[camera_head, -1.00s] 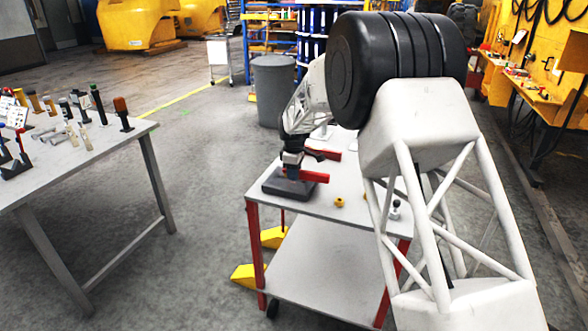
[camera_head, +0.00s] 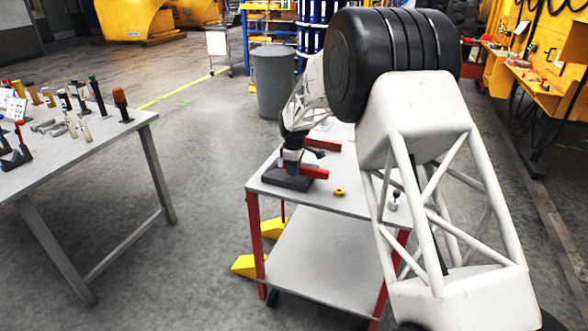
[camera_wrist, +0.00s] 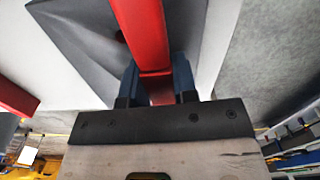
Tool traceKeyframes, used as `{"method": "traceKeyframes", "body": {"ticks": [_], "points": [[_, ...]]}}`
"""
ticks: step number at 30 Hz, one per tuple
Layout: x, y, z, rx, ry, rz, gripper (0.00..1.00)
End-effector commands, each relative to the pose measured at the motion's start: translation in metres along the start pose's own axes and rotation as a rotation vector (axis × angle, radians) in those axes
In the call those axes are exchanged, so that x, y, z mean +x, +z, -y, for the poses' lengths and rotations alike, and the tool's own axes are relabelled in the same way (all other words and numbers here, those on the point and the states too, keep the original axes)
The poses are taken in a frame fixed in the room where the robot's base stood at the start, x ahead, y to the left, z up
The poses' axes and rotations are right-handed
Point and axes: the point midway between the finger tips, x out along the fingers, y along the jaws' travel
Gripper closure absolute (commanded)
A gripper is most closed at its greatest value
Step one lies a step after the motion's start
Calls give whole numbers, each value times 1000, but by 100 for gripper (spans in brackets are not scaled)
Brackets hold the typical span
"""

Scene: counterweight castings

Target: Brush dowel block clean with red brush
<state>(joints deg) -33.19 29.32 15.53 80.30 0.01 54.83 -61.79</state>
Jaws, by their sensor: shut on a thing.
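My gripper (camera_head: 292,163) is shut on the red brush (camera_head: 314,173) above the dark grey dowel block (camera_head: 283,182) on the white cart top. In the wrist view, the red brush (camera_wrist: 145,35) runs up from between the two bluish fingers of my gripper (camera_wrist: 158,88). The dowel block (camera_wrist: 75,35) lies behind it, with a dark round spot partly covered by the brush. The brush's bristles are not visible, and I cannot tell whether it touches the block.
A red bar (camera_head: 323,144) lies on the cart (camera_head: 330,208) behind the block. A small yellow ring (camera_head: 339,192) and a black-knobbed piece (camera_head: 394,201) are near the cart's front and right. A table (camera_head: 75,160) with several tools stands left, across open floor.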

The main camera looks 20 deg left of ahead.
Motion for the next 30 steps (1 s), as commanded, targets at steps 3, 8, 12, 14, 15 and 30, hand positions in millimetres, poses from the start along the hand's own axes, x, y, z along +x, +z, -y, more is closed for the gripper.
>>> {"method": "traceKeyframes", "body": {"ticks": [3,8,12,14,15,30], "points": [[0,0,0,0,0,0,100],[1,0,0,0,0,0,100],[2,0,0,0,0,0,100],[3,0,0,0,0,0,100],[3,0,0,0,0,0,100],[8,0,0,0,0,0,100]]}}
